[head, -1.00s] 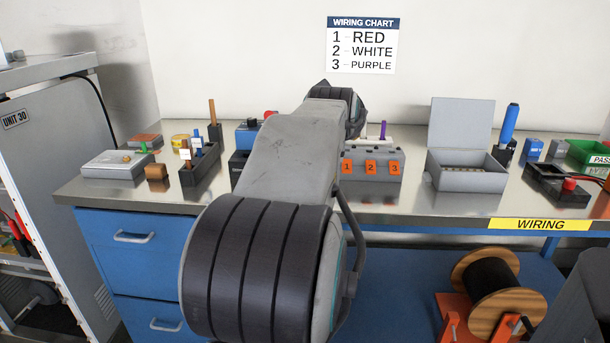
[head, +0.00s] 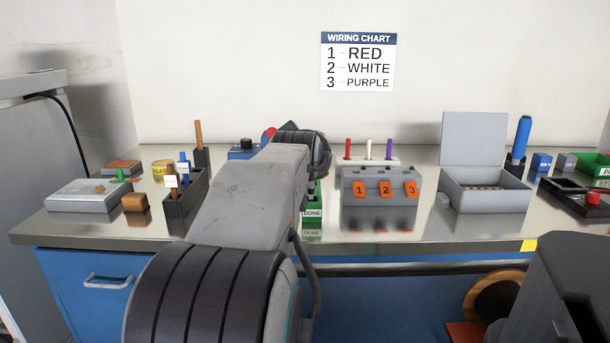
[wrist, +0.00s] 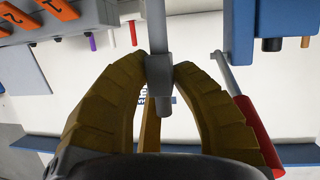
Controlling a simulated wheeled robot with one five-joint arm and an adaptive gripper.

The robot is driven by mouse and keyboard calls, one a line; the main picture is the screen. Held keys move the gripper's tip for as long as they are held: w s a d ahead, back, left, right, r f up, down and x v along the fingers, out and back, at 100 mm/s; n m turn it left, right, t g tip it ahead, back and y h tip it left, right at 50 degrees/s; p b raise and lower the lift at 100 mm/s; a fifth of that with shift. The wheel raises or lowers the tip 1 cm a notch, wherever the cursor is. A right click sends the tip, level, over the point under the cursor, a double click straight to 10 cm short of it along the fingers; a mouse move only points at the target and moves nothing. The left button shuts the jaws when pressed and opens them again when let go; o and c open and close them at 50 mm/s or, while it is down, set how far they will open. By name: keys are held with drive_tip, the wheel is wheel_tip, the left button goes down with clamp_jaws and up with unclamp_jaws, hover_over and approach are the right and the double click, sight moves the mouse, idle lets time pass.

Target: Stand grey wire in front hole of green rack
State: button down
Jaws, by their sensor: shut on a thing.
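My gripper shows in the wrist view (wrist: 158,72), its yellow-brown fingers closed on a grey wire (wrist: 156,35), a thin rod with a thicker collar between the fingertips. In the wrist view I cannot make out the green rack.
Right of the green rack stands a grey block (head: 380,198) with orange labels 1, 2, 3. Red, white and purple wires stand in a white rack (head: 408,161) behind it. An open grey box (head: 488,195) is farther right. A dark rack (head: 183,210) is at left. A red-handled tool (wrist: 257,132) shows beside the fingers.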

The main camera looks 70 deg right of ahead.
drive_tip(key=shift+f+b, duration=1.5)
drive_tip(key=shift+f, duration=0.4)
drive_tip(key=shift+f, duration=0.2)
drive_tip(key=c, duration=1.1)
unclamp_jaws()
drive_tip(key=shift+r, duration=0.1)
drive_tip(key=shift+r, duration=0.15)
drive_tip(key=p+v, duration=0.2)
drive_tip(key=v, duration=1)
drive_tip(key=shift+a, duration=0.1)
